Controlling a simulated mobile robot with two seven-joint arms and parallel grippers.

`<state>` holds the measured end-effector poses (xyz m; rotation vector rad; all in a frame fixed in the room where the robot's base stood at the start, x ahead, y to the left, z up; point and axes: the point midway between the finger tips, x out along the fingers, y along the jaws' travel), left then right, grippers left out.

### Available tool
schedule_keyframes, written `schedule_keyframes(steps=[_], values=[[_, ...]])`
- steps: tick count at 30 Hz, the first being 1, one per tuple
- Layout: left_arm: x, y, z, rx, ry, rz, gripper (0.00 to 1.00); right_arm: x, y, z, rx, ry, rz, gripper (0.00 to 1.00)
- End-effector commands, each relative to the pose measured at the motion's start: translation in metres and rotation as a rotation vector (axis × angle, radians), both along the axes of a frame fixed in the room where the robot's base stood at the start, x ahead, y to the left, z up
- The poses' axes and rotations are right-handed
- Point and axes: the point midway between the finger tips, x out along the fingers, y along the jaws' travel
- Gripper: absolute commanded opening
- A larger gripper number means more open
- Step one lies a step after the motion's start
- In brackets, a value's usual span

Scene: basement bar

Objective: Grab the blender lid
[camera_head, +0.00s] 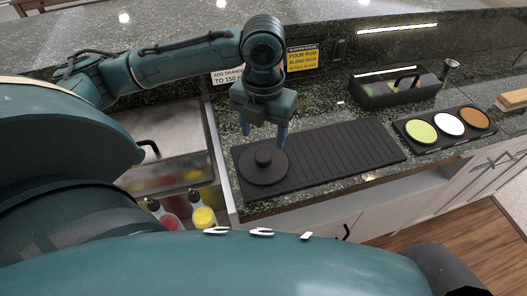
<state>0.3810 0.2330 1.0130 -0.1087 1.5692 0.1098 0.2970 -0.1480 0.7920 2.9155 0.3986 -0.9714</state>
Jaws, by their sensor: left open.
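The blender lid (262,167) is a round black disc with a short knob on top. It lies on the left end of a ribbed black mat (345,150) on the dark green stone counter. My left gripper (264,130) points down above the lid, its two fingers apart and empty. The fingertips are close above the knob, one to each side in the picture; I cannot tell if they are level with it. My right gripper does not show.
A black caddy (396,88) and a tray with several coloured discs (447,122) stand to the right. A sunken bin with bottles (203,215) lies left of the mat. Two small signs (302,57) stand behind my left gripper. The mat's right part is clear.

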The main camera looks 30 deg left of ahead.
Motion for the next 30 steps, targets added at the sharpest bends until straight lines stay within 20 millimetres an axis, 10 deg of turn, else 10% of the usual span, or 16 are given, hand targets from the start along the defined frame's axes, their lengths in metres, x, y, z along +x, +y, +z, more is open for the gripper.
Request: schedule_keyframes(steps=[16,30], values=[[0.003,0.003,-0.061,0.0,0.002,0.001,0.61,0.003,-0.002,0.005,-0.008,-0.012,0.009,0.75],[0.004,0.003,-0.065,-0.001,-0.002,0.0,0.47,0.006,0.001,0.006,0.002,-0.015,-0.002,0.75]])
